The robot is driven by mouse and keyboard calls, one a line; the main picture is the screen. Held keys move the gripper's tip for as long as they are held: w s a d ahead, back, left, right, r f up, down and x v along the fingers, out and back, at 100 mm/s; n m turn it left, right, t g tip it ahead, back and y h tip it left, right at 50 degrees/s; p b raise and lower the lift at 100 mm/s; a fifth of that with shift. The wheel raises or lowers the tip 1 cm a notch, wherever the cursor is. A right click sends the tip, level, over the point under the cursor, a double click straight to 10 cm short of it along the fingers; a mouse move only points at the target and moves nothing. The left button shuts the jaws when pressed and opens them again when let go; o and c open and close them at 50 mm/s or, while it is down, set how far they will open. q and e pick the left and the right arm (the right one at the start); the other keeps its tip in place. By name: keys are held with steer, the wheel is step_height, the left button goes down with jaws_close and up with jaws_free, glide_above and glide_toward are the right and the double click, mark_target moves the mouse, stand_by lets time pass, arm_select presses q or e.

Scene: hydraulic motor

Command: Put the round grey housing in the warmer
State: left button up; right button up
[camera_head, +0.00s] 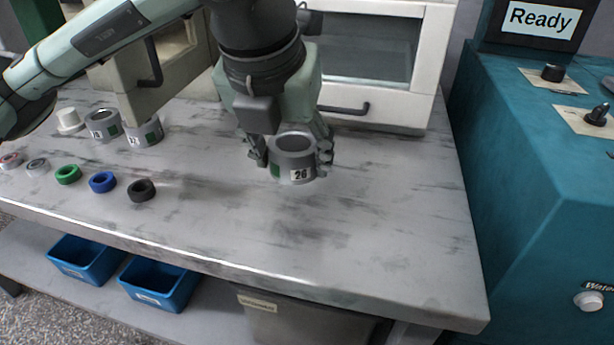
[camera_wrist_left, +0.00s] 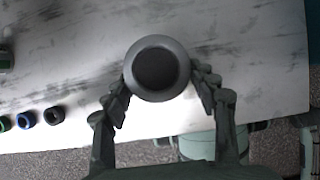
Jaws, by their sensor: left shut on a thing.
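A round grey housing (camera_head: 294,158) marked 26, with a green patch on its side, is between the fingers of my left gripper (camera_head: 292,153). The gripper is shut on it, one finger on each side, and holds it upright. I cannot tell whether its base touches the table. In the left wrist view the housing (camera_wrist_left: 157,68) shows its dark round opening, with the fingertips (camera_wrist_left: 160,88) on both sides. A white cabinet with a glass front (camera_head: 366,50) and a dark handle stands behind, closed; it may be the warmer. My right gripper is not seen.
Two more grey housings (camera_head: 103,126) and a white part (camera_head: 69,120) stand at the left of the grey table (camera_head: 330,235). Several coloured rings (camera_head: 103,182) lie along the front left edge. A teal machine (camera_head: 540,180) with a Ready sign stands right. The table's right part is clear.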

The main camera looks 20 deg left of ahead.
mark_target(305, 147)
arm_select(q)
steer(key=shift+w+d+f, duration=0.4)
steer(key=shift+w+f, duration=0.05)
steer(key=shift+w, duration=0.15)
steer(key=shift+w+d+f, duration=0.35)
steer(key=shift+w+f, duration=0.1)
steer(key=shift+w, duration=0.1)
step_height(305, 147, down, 3)
steer(key=shift+f, duration=0.4)
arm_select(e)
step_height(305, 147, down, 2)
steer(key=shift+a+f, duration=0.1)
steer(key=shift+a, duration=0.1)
arm_select(q)
steer(key=shift+f, duration=0.15)
steer(key=o, duration=1.5)
steer(key=shift+c, duration=0.2)
steer(key=shift+o, duration=0.2)
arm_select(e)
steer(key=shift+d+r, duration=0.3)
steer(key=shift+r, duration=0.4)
